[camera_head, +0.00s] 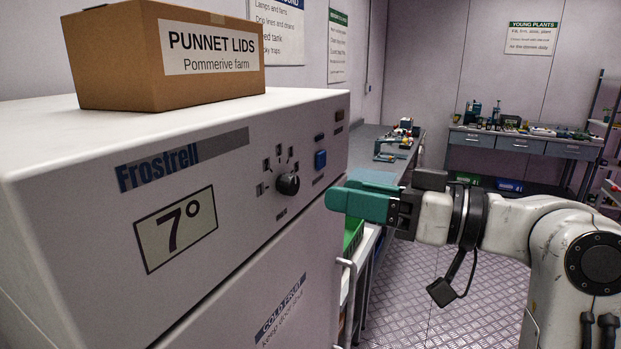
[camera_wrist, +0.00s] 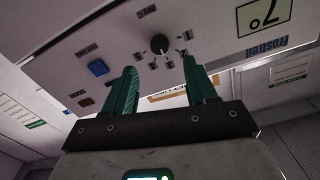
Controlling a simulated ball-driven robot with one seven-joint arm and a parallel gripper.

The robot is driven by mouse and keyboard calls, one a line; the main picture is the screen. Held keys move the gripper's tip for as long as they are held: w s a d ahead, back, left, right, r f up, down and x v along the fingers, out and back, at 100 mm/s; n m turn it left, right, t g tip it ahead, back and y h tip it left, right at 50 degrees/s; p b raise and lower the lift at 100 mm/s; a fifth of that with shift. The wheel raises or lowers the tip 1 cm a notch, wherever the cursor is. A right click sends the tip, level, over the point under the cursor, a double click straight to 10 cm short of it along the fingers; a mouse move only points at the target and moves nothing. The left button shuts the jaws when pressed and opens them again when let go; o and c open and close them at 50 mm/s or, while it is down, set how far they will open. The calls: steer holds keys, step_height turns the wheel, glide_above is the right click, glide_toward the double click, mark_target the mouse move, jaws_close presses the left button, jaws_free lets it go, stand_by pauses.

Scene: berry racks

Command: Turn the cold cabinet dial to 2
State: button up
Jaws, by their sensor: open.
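The cold cabinet (camera_head: 95,215) is white, marked Frostrell, and shows 7° on its display (camera_head: 177,228). Its black dial (camera_head: 288,183) sits on the upper front, with several small marks around it too small to read. In the wrist view the dial (camera_wrist: 159,44) appears upside down, beyond and between my fingertips. My gripper (camera_head: 350,201) has green fingers and is in front of the cabinet, to the right of the dial and apart from it. In the wrist view my gripper (camera_wrist: 160,75) is open, with nothing between its fingers.
A blue button (camera_head: 320,159) is right of the dial. A cardboard box of punnet lids (camera_head: 110,62) stands on the cabinet. A vertical handle (camera_head: 347,300) is at the door's right edge. A workbench (camera_head: 370,138) stands behind my gripper. The floor at right is clear.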

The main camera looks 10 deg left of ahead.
mark_target(296, 186)
steer(key=p+x, duration=0.1)
steer(key=x, duration=0.6)
steer(key=shift+a+f+p, duration=0.1)
steer(key=shift+p, duration=0.3)
steer(key=c, duration=1.1)
